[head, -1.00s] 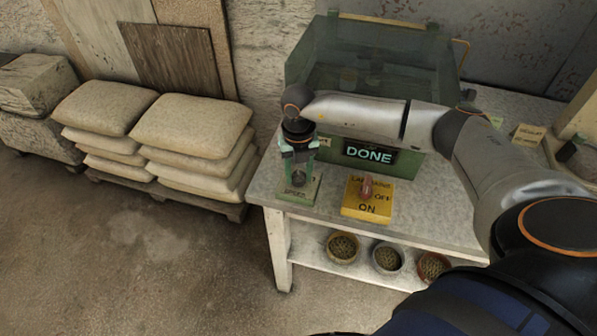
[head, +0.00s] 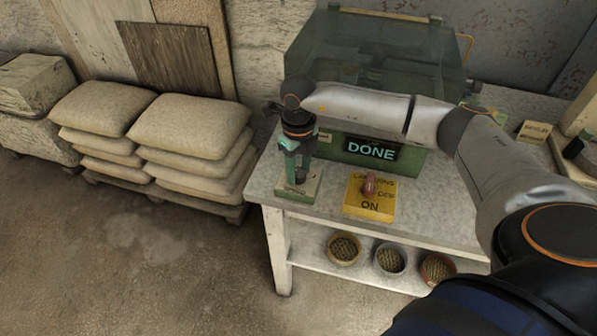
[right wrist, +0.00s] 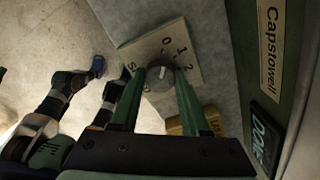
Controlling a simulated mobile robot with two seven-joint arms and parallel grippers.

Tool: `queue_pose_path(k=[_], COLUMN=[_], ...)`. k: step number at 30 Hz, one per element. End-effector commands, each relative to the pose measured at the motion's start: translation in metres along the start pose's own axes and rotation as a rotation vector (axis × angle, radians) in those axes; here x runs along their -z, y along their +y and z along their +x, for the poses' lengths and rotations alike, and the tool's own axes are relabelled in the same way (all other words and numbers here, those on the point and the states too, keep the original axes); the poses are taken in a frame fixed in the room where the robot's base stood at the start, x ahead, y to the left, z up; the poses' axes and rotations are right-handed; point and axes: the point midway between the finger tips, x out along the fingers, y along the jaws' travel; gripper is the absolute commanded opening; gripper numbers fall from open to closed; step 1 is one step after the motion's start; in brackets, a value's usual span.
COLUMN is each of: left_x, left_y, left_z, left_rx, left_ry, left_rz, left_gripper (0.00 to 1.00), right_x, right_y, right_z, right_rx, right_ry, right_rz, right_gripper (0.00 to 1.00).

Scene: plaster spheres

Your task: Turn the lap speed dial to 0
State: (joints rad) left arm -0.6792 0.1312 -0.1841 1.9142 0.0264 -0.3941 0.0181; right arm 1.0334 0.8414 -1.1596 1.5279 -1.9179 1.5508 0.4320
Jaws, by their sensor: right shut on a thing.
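The lap speed dial (right wrist: 159,78) is a grey round knob with a pale mark on top. It sits on a pale plate (right wrist: 185,50) printed with 0, 1 and 2; the plate also shows on the table's left end in the head view (head: 300,189). My right gripper (right wrist: 159,80) is shut on the dial, with a green finger on each side. In the head view the right gripper (head: 300,172) points down over the plate and hides most of the dial. I cannot tell exactly which number the mark faces. My left gripper is not in view.
Behind is a green machine (head: 365,148) with a DONE display (head: 371,150). Bowls (head: 344,248) stand on the lower shelf; stacked sacks (head: 190,125) are left, clear of the table.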

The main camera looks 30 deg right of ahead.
Motion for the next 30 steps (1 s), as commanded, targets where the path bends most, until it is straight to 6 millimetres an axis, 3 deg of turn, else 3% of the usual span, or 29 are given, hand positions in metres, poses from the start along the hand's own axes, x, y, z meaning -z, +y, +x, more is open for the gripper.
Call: queue_pose_path(k=[10,25,26,30], left_x=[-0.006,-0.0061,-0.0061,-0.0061], left_y=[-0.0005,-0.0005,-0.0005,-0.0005], left_z=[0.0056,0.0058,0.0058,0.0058], left_rx=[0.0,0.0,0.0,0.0], left_ry=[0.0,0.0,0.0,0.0], left_rz=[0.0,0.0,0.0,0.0], left_gripper=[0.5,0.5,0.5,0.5], right_x=[-0.0013,-0.0014,-0.0014,-0.001], right_y=[-0.0006,-0.0006,-0.0006,-0.0005], right_z=[-0.001,-0.0019,-0.0018,-0.0013], right_rx=[0.0,0.001,0.001,0.001], right_ry=[-0.005,-0.005,-0.005,-0.004], right_rz=[-0.128,-0.145,-0.145,-0.145], right_gripper=[0.0,0.0,0.49,0.64])
